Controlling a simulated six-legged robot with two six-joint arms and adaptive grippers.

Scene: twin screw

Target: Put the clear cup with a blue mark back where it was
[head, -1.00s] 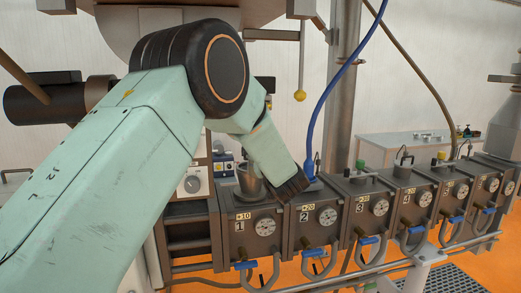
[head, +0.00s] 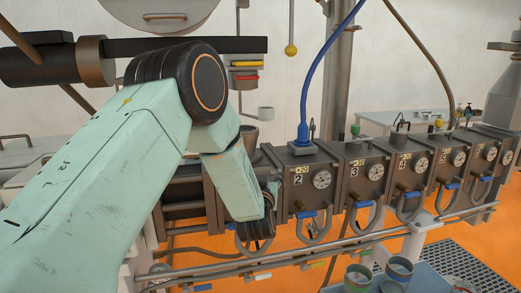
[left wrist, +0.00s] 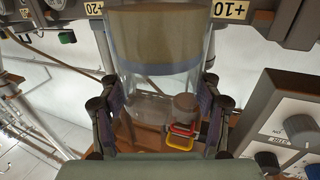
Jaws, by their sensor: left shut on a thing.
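The clear cup with a blue mark (left wrist: 160,90) sits between my left gripper's fingers (left wrist: 158,115) in the left wrist view. A blue band runs around its clear wall, and brownish content shows at the band's upper side in that picture. The gripper is shut on the cup. In the head view my left gripper (head: 256,230) points down in front of the barrel block left of number 2. The cup is hidden there. My right gripper is not in view.
Two other cups, one on the left (head: 360,276) and one on the right (head: 399,268), stand on a blue surface (head: 440,285) at the lower right. The barrel blocks (head: 318,180), with gauges and hoses, run to the right. Pipes (head: 330,258) cross below them.

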